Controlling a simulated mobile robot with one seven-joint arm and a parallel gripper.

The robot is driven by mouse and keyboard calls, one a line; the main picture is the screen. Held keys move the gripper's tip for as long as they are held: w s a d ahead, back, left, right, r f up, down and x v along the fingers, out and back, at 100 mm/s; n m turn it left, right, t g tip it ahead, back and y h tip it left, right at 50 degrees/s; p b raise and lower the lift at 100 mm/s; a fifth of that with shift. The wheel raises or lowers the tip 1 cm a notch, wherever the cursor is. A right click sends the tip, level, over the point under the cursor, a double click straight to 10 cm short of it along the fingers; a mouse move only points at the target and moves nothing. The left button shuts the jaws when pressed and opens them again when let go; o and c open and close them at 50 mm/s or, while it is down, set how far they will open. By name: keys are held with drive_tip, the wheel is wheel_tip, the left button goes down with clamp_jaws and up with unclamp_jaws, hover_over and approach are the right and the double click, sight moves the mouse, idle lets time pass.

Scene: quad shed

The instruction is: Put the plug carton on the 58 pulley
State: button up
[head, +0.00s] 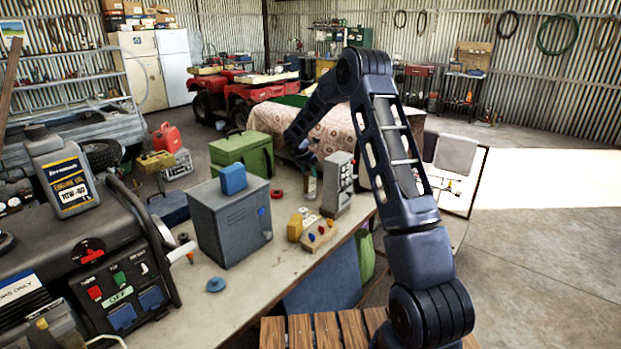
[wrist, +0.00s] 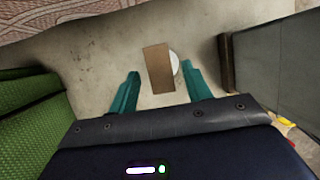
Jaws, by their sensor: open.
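In the wrist view, a small brown carton (wrist: 158,69), which looks like the plug carton, lies on the pale bench top ahead of my open gripper (wrist: 158,66). It appears between the two teal fingers, with gaps on both sides; contact is not visible. A white round thing (wrist: 175,64) is partly hidden by the carton. In the head view, my gripper (head: 308,165) is small and partly hidden at the bench's far end. A blue disc (head: 215,284) and a red ring (head: 276,193) lie on the bench; I cannot read a 58 on either.
A grey upright device (head: 337,185) stands close to the right of my gripper, and a green box (head: 243,152) to its left. A grey cabinet (head: 230,220) bears a blue block (head: 233,179). A yellow switch box (head: 319,236) sits nearby. Bench space around the blue disc is clear.

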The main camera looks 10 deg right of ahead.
drive_tip(key=s+d+r+m, duration=0.25)
drive_tip(key=s+r, duration=0.35)
drive_tip(key=r, duration=0.3)
drive_tip(key=s+d+r+m, duration=0.25)
drive_tip(key=s+r, duration=0.35)
drive_tip(key=r, duration=0.3)
drive_tip(key=s+d+r+m, duration=0.3)
drive_tip(key=s+r+m, duration=0.1)
drive_tip(key=s, duration=0.3)
drive_tip(key=s+d+r+m, duration=0.4)
drive_tip(key=s+r, duration=0.1)
drive_tip(key=s, duration=0.3)
drive_tip(key=s+d+m+y, duration=0.1)
drive_tip(key=s+m, duration=0.6)
drive_tip(key=s, duration=0.7)
drive_tip(key=s+d+f+m+t+y, duration=0.1)
drive_tip(key=s+d+m, duration=0.3)
drive_tip(key=s, duration=1.1)
drive_tip(key=m+y, duration=0.1)
drive_tip(key=m, duration=0.2)
drive_tip(key=shift+s+f, duration=0.2)
